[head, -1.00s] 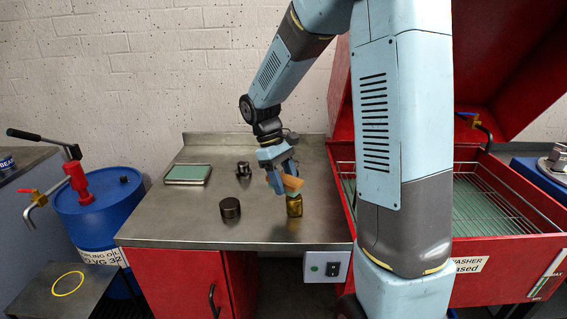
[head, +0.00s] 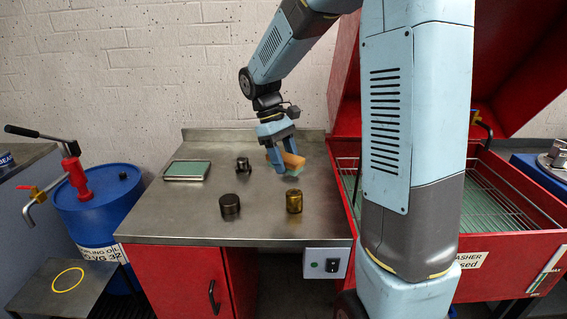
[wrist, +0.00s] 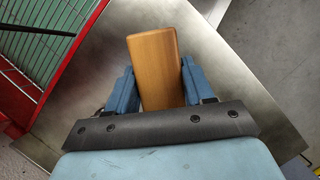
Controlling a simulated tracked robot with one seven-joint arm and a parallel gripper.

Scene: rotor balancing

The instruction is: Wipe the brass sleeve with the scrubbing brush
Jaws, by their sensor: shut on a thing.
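The brass sleeve (head: 294,201) stands upright on the steel bench, near its front right. The scrubbing brush (head: 293,160) has an orange-brown wooden back and a pale green underside. My gripper (head: 281,160) is shut on it and holds it above the bench, behind the sleeve and apart from it. In the wrist view, the wooden back of the brush (wrist: 154,68) sits between my gripper's two blue fingers (wrist: 154,88). The brush's underside and the sleeve are hidden in that view.
A dark cylinder (head: 230,206) stands left of the sleeve, and a small dark fitting (head: 243,166) lies farther back. A green-topped tray (head: 187,170) is at the back left. The red parts washer (head: 500,245) borders the bench on the right. The bench's front middle is clear.

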